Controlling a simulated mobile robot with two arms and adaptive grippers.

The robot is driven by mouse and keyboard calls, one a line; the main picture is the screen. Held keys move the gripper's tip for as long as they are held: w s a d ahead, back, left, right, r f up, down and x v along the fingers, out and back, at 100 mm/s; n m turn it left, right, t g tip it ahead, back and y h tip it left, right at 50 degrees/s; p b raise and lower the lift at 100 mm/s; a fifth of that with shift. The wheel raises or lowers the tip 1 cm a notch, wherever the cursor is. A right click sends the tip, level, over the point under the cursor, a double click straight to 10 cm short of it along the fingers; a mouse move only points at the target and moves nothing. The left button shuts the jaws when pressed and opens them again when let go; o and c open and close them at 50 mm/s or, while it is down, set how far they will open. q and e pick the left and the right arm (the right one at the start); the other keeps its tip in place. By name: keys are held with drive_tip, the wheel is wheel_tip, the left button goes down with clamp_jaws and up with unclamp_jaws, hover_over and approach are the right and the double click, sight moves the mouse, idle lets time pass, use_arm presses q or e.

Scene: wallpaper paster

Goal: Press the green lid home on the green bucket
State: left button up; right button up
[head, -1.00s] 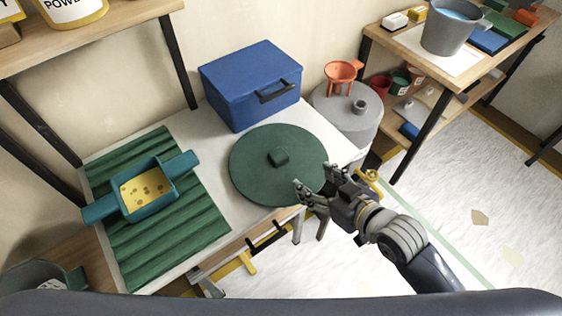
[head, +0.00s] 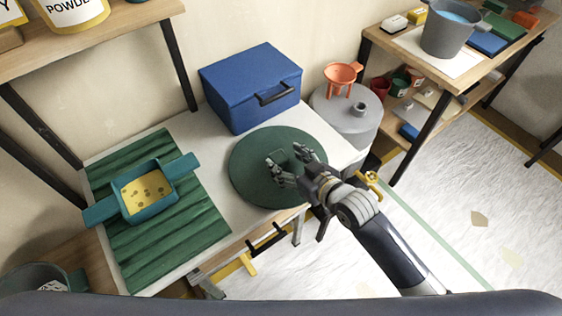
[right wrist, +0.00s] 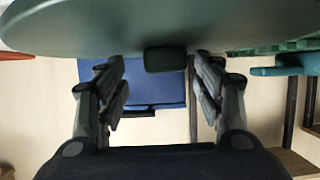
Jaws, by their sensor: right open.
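The green lid (head: 246,176) is a round dark green disc with a small knob, at the front right of the white table in the head view. The lid also fills the top of the right wrist view (right wrist: 100,25), with its knob (right wrist: 165,58) between the two fingers. My right gripper (head: 285,157) is open above the lid, its fingers spread around the knob; I cannot tell whether they touch it. No green bucket wall shows under the lid, so how the lid sits on it is hidden. My left gripper is not in view.
A blue box (head: 250,90) stands just behind the lid. A teal tray with yellow contents (head: 148,190) rests on a green corrugated mat (head: 185,240) at left. A grey drum (head: 347,115) with an orange funnel (head: 341,74) stands to the right. Open floor lies at right.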

drive_tip(key=shift+w+a+f, duration=0.2)
drive_tip(key=shift+w+a, duration=0.1)
drive_tip(key=shift+w, duration=0.1)
drive_tip(key=c, duration=1.2)
